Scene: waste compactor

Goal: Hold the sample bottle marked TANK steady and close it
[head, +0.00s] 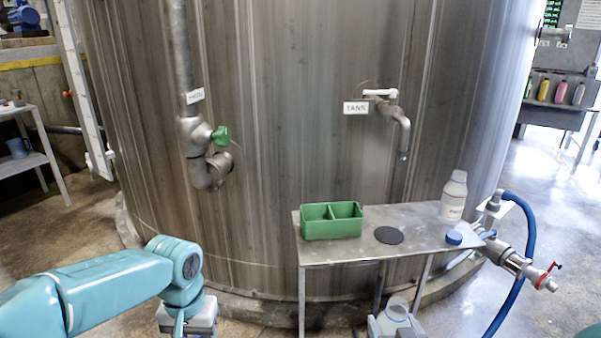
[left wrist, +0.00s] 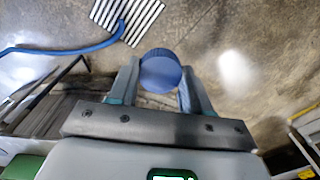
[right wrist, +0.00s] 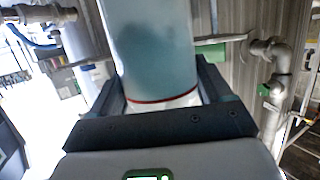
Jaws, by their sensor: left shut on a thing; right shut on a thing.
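My right gripper (head: 395,326) is shut around a pale translucent bottle (head: 397,308), which stands upright at the bottom edge of the head view. Its top looks open, with no cap on it. The bottle's body (right wrist: 155,50) fills the middle of the right wrist view, with a red line near one end; no TANK lettering is readable. My left gripper (head: 188,316) is low, left of the bottle and well apart from it. In the left wrist view it is shut on a blue cap (left wrist: 160,70). Its fingertips are hidden in the head view.
A steel table (head: 345,250) holds a green two-part tray (head: 332,228), a black disc (head: 388,235), another blue cap (head: 454,238) and a white labelled bottle (head: 453,198). A TANK sign (head: 356,108) hangs beside a tap (head: 402,130) on the vessel. A blue hose (head: 528,250) is at right.

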